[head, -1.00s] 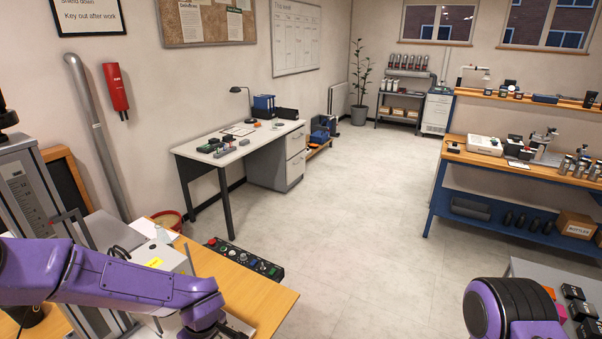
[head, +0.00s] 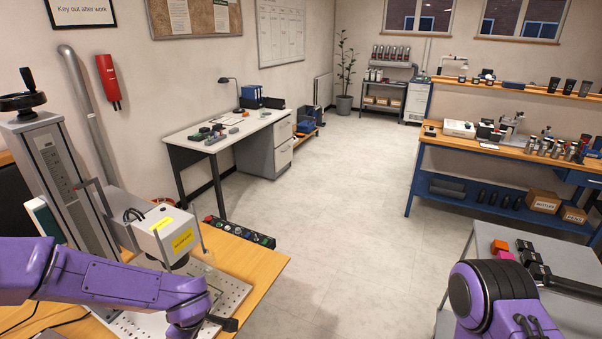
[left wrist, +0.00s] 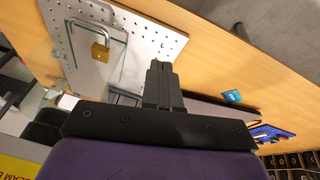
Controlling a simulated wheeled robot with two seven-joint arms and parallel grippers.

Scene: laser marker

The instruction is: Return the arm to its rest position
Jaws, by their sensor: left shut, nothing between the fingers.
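My left arm (head: 110,280) comes in from the left in the head view, in front of the laser marker (head: 170,235). My left gripper (head: 230,323) is at the arm's end, over the front of the perforated plate (head: 235,293). In the left wrist view its dark fingers (left wrist: 160,72) are together, with nothing between them.
The marker's tall grey column (head: 62,180) stands on the wooden bench (head: 262,262) close behind my left arm. A black button box (head: 240,233) is by the bench's far edge. A grey table (head: 575,270) with small blocks is at right. The middle floor is clear.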

